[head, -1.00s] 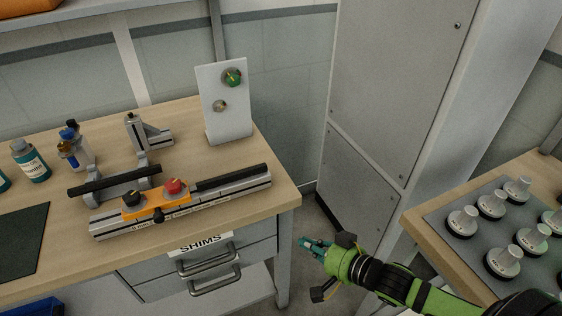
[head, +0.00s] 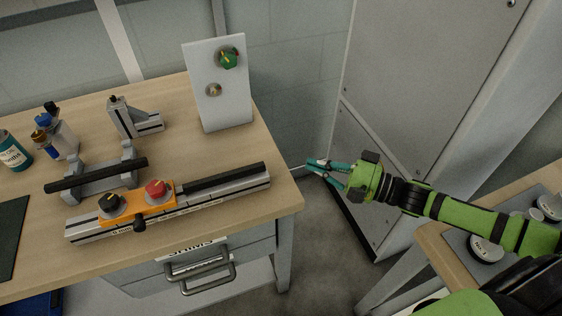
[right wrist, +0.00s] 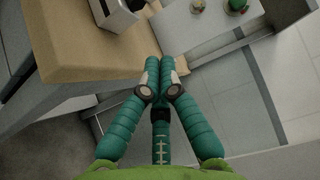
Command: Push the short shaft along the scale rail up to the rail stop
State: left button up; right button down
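The short shaft (head: 224,179), a dark rod, lies along the right part of the silver scale rail (head: 82,230) on the wooden bench. The orange rail stop (head: 151,202), with a black and a red knob on top, sits on the rail left of it. The shaft's left end is close to the stop; I cannot tell whether they touch. My right gripper (head: 310,165) is right of the bench corner, apart from the shaft, with its teal fingertips together and empty. In the right wrist view its fingers (right wrist: 160,62) meet beside the bench edge. My left gripper is not in view.
A longer dark rod (head: 97,176) rests on a grey cradle behind the rail. A white panel (head: 228,112) with a green knob stands at the back right of the bench. A grey cabinet (head: 420,90) stands behind my right arm. A second table (head: 440,252) is at right.

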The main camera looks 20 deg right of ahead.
jog(key=w+a, duration=0.1)
jog(key=a, duration=0.1)
jog(key=w+a+p, duration=0.1)
jog(key=a, duration=0.1)
jog(key=w+a, duration=0.1)
jog(key=a, duration=0.1)
jog(key=shift+w+r+p, duration=0.1)
jog(key=shift+w+p, duration=0.05)
jog(key=shift+p, duration=0.2)
jog(key=shift+a, duration=0.75)
jog(key=shift+a+r+p, duration=0.1)
jog(key=shift+a+p, duration=0.4)
jog(key=shift+p, duration=0.25)
jog(key=shift+a, duration=0.4)
jog(key=shift+a+p, duration=0.2)
jog(key=shift+p, duration=0.1)
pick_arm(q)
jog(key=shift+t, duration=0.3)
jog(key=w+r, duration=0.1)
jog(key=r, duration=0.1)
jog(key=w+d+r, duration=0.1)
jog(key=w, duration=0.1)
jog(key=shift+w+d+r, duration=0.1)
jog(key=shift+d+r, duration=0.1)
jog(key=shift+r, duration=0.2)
pick_arm(e)
jog(key=shift+f, duration=0.2)
